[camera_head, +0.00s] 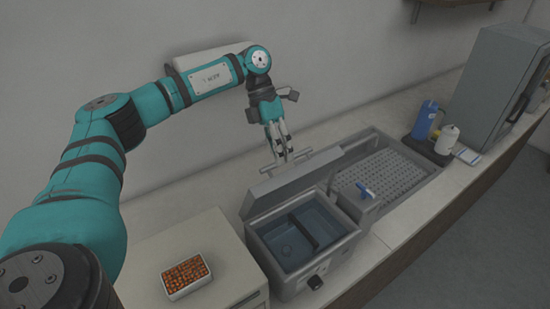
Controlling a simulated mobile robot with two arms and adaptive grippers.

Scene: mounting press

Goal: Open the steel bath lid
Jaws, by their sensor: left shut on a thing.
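A bar handle (318,157) is on the lid. My left gripper (284,156) reaches down from above and behind and is shut on the handle. The fingertips partly hide the bar. My right gripper is not in view.
A small tray of orange pieces (187,276) sits on the cabinet at front left.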

